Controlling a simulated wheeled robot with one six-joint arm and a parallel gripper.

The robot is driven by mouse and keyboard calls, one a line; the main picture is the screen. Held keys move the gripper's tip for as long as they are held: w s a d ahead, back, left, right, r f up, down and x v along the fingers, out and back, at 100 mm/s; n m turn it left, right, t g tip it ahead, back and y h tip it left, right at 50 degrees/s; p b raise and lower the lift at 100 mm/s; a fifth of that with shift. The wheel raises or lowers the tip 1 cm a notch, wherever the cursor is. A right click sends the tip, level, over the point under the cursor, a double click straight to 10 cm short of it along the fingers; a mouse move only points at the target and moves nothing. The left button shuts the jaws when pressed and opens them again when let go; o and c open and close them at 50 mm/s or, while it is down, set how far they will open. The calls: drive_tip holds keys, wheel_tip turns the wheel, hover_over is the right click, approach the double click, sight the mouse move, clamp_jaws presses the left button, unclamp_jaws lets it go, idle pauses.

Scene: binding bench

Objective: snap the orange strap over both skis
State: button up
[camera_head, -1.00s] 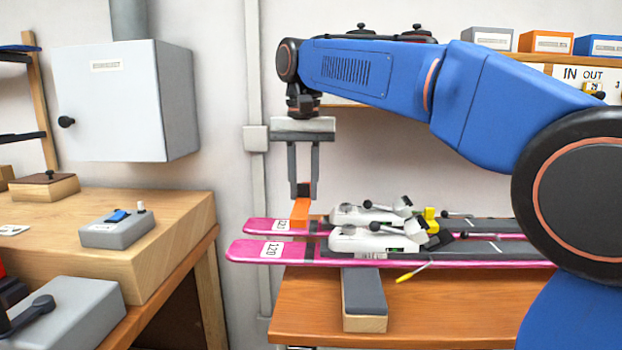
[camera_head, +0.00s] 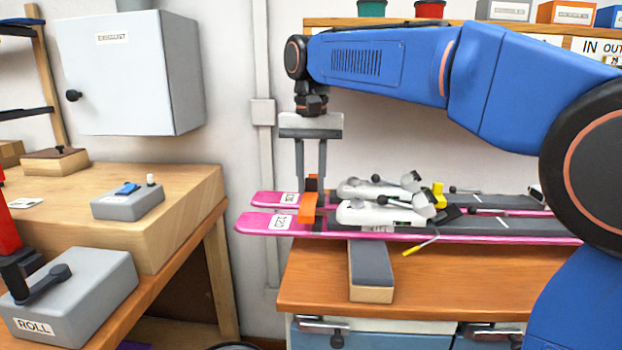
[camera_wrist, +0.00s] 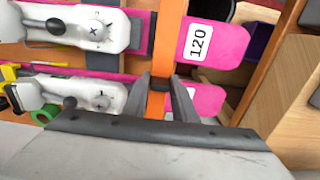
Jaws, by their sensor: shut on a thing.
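Two pink skis lie side by side on the bench, the near ski (camera_head: 262,223) labelled 120 and the far ski (camera_head: 268,198) behind it. Each carries a white binding, the near one (camera_head: 375,213) and the far one (camera_head: 365,188). The orange strap (camera_head: 308,208) lies across the skis left of the bindings. My gripper (camera_head: 311,180) points down and is shut on the strap near the far ski. In the wrist view the strap (camera_wrist: 170,50) runs between the fingers and over the near ski (camera_wrist: 228,45). Whether its end is fastened is hidden.
A yellow-handled tool (camera_head: 420,243) lies beside the bindings. A left bench (camera_head: 150,240) carries a small grey box (camera_head: 127,203) and a ROLL box (camera_head: 70,290). A white cabinet (camera_head: 130,75) hangs on the wall.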

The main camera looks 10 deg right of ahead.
sight(311, 191)
drive_tip(key=o, duration=0.5)
clamp_jaws()
drive_tip(key=shift+f, duration=1.95)
idle(0.4)
drive_tip(key=o, duration=1.1)
unclamp_jaws()
